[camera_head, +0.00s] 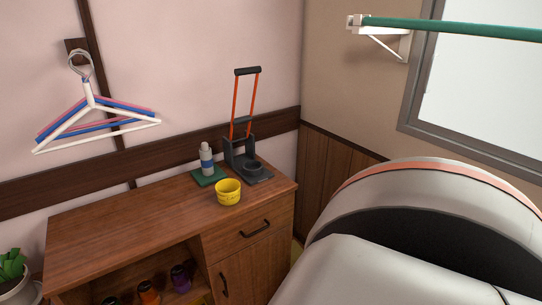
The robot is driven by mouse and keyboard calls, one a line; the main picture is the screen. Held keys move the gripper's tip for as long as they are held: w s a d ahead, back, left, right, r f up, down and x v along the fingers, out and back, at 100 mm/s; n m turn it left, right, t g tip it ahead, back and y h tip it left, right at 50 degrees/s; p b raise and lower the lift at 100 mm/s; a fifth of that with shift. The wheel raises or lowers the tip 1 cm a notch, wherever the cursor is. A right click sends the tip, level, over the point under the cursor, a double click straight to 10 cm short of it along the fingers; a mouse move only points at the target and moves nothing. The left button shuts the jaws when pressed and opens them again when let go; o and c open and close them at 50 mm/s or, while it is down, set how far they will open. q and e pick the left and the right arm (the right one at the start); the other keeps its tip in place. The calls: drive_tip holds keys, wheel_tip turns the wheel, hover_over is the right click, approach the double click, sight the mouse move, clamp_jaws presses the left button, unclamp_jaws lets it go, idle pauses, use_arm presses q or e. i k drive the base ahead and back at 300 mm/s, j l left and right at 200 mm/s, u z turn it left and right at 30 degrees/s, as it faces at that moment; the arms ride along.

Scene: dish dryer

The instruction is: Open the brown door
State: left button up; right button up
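A brown cabinet door (254,268) is at the lower right of the wooden cabinet (125,220), below a drawer. It looks closed, and its lower part is cut off by the picture's bottom edge. A dark vertical handle (223,286) sits near the door's left edge. Neither of my grippers shows in the head view, so where they are relative to the door is not seen.
The drawer (252,232) above has a dark handle. A yellow cup (228,192), a bottle (206,160) and a black stand (248,165) are on the cabinet top. A large pale rounded body (430,180) fills the right foreground. Hangers (95,120) hang at left.

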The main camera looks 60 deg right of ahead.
sight(252, 276)
drive_tip(key=z, duration=1.5)
drive_tip(key=i+z, duration=0.1)
drive_tip(key=z, duration=0.3)
